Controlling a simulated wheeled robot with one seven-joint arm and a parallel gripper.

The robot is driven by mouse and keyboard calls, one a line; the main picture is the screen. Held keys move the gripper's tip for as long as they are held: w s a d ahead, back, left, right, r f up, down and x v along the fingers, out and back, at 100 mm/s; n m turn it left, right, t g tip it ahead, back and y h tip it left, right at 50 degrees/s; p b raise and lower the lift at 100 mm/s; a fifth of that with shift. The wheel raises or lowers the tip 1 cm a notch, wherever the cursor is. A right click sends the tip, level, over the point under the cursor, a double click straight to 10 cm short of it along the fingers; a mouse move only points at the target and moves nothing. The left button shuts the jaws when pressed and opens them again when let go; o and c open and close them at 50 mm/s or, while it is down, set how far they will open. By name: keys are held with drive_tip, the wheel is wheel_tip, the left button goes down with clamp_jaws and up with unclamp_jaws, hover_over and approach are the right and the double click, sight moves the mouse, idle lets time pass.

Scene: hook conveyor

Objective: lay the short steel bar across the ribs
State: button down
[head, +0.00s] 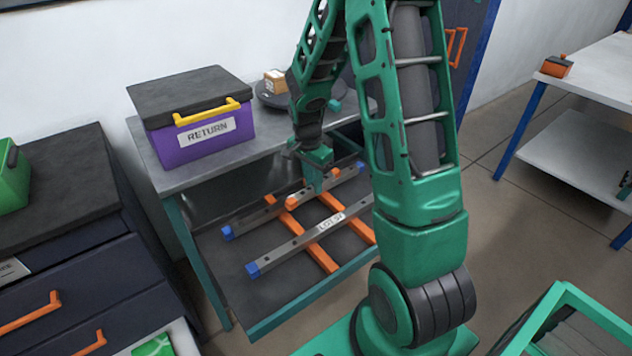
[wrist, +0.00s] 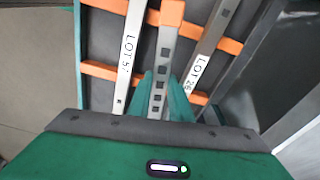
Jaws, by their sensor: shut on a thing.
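The short steel bar (wrist: 163,65) is grey with square dark holes and an orange end cap (wrist: 172,12). My gripper (wrist: 160,95) is shut on it, one teal finger on each side. In the head view my gripper (head: 318,183) points down over the rack, and the bar is mostly hidden behind it. The bar lies between two longer steel bars, LOT 57 (wrist: 132,40) and LOT 26 (wrist: 208,50), roughly parallel to them. It crosses over the orange ribs (wrist: 108,70). I cannot tell whether it touches them.
The longer bars have blue end caps (head: 252,269) and lie across the ribs in the teal-framed lower shelf (head: 262,308). A purple RETURN box (head: 170,143) stands on the grey top above (head: 150,158). A dark cabinet (head: 75,245) is at left. Open floor lies at right.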

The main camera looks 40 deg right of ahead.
drive_tip(key=shift+s+d+r+m, duration=0.25)
drive_tip(key=shift+s+d+m, duration=0.1)
drive_tip(key=shift+d+m, duration=0.35)
drive_tip(key=shift+f, duration=0.1)
drive_tip(key=shift+a+f, duration=0.1)
drive_tip(key=shift+f, duration=5.5)
drive_tip(key=c, duration=1.5)
unclamp_jaws()
drive_tip(key=shift+c, duration=0.2)
drive_tip(key=shift+r, duration=0.1)
drive_tip(key=r, duration=0.7)
drive_tip(key=a+r, duration=0.1)
drive_tip(key=r, duration=0.2)
drive_tip(key=shift+a+r, duration=0.1)
drive_tip(key=shift+r, duration=0.15)
